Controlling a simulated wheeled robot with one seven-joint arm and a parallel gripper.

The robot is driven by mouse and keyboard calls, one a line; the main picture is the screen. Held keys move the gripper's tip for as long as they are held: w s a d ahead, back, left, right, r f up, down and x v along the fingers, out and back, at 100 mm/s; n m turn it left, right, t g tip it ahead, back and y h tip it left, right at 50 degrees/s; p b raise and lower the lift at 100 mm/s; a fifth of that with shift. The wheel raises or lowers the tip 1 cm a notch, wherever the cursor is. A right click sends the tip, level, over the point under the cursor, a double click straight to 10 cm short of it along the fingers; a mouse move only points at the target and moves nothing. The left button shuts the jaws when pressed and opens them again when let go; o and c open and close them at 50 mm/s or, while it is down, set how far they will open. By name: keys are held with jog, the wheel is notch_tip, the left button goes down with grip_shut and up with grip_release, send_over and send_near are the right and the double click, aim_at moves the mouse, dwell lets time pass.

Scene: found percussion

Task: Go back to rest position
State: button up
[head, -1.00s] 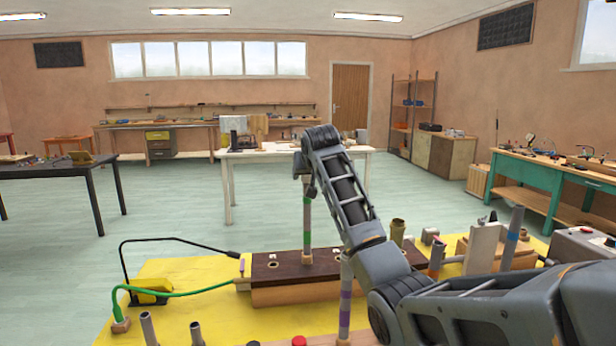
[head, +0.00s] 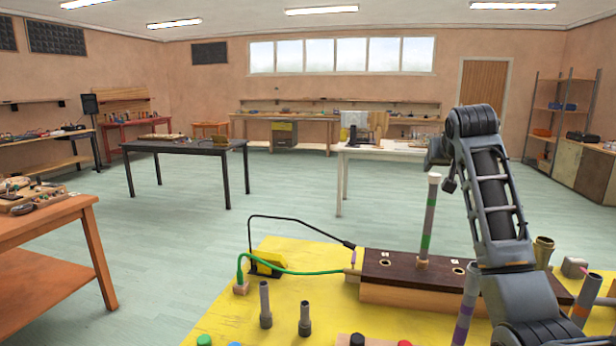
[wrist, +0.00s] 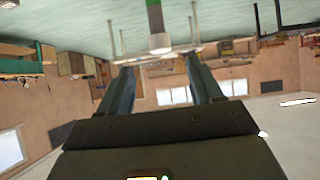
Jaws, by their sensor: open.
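My gripper (wrist: 158,66) is open, with its two dark fingers spread apart in the wrist view. In the head view its end (head: 438,158) is just above the top of a grey tube with a green band (head: 427,220). That tube stands upright in a dark brown wooden block (head: 395,268). In the wrist view the tube's pale end (wrist: 160,43) shows between and beyond the fingertips, and nothing is held. Whether a finger touches the tube I cannot tell. My arm hides part of the block's right side.
The block sits on a yellow bench top (head: 235,318). An orange wooden table (head: 45,220) stands at left, with open floor beyond.

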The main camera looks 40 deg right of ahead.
jog(key=w+a+f+n+t+y, duration=0.1)
jog(key=a+f+n+t+y, duration=0.15)
jog(key=a+f, duration=1.4)
jog(key=s+a+f+n+t+y, duration=0.1)
jog(key=s+a+f, duration=0.3)
jog(key=a+f, duration=0.25)
jog(key=s+a+f+n+t, duration=0.1)
jog(key=s+a+f, duration=0.3)
jog(key=a+f, duration=0.25)
jog(key=s+a+f+n+t+y, duration=0.2)
jog(key=s+a+n, duration=0.1)
jog(key=s+a, duration=1.25)
jog(key=s+a+r+y, duration=0.1)
jog(key=s+r, duration=0.2)
jog(key=s, duration=0.3)
jog(key=s+a+r+n+y, duration=0.1)
jog(key=s+r, duration=0.2)
jog(key=s, duration=0.3)
jog(key=s+a+r+n+t+y, duration=0.1)
jog(key=s+r, duration=0.2)
jog(key=s, duration=0.3)
jog(key=shift+s+r, duration=0.15)
jog(key=shift+s, duration=0.15)
